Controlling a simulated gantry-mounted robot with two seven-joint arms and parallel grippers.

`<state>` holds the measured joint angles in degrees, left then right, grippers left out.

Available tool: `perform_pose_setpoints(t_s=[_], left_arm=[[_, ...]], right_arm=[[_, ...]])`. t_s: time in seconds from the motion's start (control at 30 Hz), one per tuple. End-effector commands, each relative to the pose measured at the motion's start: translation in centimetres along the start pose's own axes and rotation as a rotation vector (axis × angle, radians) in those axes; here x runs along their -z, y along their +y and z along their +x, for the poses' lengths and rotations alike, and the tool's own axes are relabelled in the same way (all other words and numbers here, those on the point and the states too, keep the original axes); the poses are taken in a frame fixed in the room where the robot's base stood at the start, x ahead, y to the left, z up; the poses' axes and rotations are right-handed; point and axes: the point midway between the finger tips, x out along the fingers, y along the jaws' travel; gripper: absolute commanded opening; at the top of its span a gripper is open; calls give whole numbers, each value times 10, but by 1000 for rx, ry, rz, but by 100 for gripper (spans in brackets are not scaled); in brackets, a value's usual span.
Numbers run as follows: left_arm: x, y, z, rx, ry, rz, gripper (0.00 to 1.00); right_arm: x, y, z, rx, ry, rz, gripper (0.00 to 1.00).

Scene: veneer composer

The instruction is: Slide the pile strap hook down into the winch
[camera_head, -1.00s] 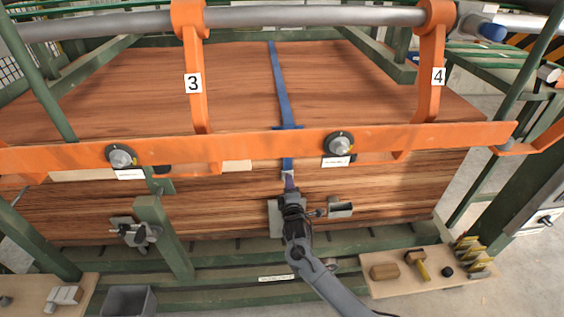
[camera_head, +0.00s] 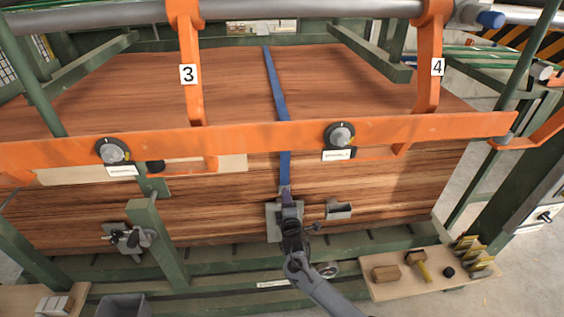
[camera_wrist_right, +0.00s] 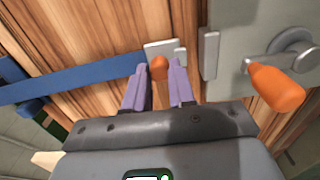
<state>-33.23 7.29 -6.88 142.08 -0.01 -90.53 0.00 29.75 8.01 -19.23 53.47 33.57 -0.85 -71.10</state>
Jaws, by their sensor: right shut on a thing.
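The blue pile strap (camera_head: 276,85) runs over the veneer pile and down its front, behind the orange beam. My right gripper (camera_head: 287,197) is at its lower end, in front of the pile. In the right wrist view, its purple fingers (camera_wrist_right: 160,80) are shut on the orange grip of the strap hook (camera_wrist_right: 159,68). The hook's pale metal plate (camera_wrist_right: 160,48) shows just beyond the fingertips. The winch (camera_head: 272,222) is a grey plate low on the front, partly hidden by my gripper. In the right wrist view, the winch plate (camera_wrist_right: 235,40) is right of the hook, apart from it. My left gripper is not in view.
The orange beam (camera_head: 240,135) with knobs crosses above my right gripper. A grey bracket (camera_head: 339,210) is right of the winch. A green post (camera_head: 158,240) stands to the left. A wooden board (camera_head: 385,288) with a mallet (camera_head: 420,263) lies at the lower right.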

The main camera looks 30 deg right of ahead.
Motion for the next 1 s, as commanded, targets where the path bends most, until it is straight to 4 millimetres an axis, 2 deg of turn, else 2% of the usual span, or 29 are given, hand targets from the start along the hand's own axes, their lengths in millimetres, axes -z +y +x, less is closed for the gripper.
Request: perform_pose_setpoints(t_s=[0.47, 1.0], left_arm=[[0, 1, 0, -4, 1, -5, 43], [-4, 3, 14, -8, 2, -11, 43]], right_arm=[[0, -1, 0, 1, 0, 0, 2], [0, -20, 0, 2, 0, -1, 2]])
